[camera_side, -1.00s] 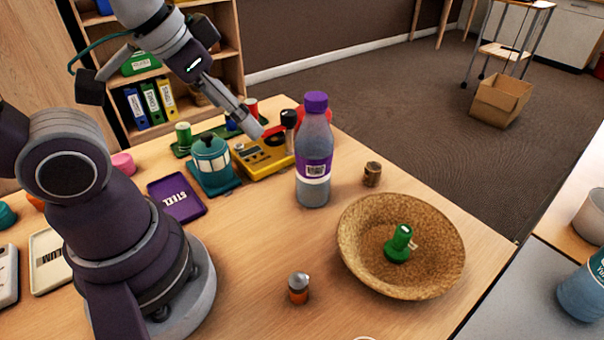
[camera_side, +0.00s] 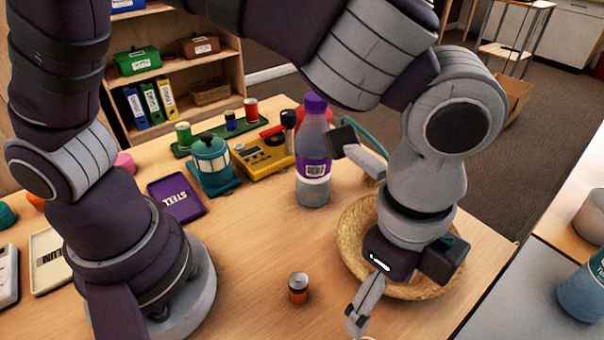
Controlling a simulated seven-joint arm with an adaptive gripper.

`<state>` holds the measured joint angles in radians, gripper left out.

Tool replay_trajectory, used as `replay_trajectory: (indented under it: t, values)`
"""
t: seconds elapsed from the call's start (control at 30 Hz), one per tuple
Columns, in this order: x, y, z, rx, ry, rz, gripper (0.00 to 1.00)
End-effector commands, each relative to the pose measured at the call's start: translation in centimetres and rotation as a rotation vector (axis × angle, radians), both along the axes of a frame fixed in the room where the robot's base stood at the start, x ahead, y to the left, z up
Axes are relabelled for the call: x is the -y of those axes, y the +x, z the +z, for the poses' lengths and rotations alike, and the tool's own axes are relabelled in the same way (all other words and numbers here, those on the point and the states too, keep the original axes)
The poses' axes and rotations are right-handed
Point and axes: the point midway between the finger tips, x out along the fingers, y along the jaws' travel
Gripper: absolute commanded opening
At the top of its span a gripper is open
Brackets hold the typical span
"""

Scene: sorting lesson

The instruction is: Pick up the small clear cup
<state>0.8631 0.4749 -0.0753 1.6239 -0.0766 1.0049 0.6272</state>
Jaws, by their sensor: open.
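My gripper (camera_side: 357,322) points down at the bottom of the side view, in front of the woven bowl (camera_side: 352,245). Its jaws are open, with no object visible between them. A thin pale curved edge (camera_side: 368,338) shows at the bottom border beside the fingertips. It may be the rim of the small clear cup, but the rest is cut off, so I cannot tell. No other clear cup is visible.
A purple-capped bottle (camera_side: 313,165) stands behind my wrist. A small orange-and-silver cylinder (camera_side: 298,288) stands left of my gripper. A purple tray (camera_side: 177,198), teal lantern-like item (camera_side: 210,158) and yellow device (camera_side: 262,155) lie farther back.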

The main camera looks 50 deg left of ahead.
Motion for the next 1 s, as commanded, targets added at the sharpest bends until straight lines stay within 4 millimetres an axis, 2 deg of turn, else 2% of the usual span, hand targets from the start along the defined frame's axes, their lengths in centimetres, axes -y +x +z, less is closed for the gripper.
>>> replay_trajectory:
  t: [0.03,0.13,0.3,0.47,0.67,0.77,0.93,1.0]
  values:
    - [0.9,-0.8,-0.9,-0.016,0.015,-0.059,0.67]
    - [1.7,-1.4,-2.1,-0.028,0.03,-0.116,0.67]
    - [1.7,-1.5,-5.5,-0.03,0.033,-0.12,0.67]
    - [1.7,-1.6,-7.6,-0.03,0.032,-0.118,0.67]
    - [1.7,-2.0,-11.3,-0.029,0.032,-0.116,0.67]
    - [1.8,-2.0,-12.0,-0.028,0.029,-0.116,0.67]
    - [1.8,-1.9,-12.0,-0.026,0.027,-0.115,0.67]
    - [1.8,-1.9,-12.0,-0.026,0.028,-0.115,0.6]
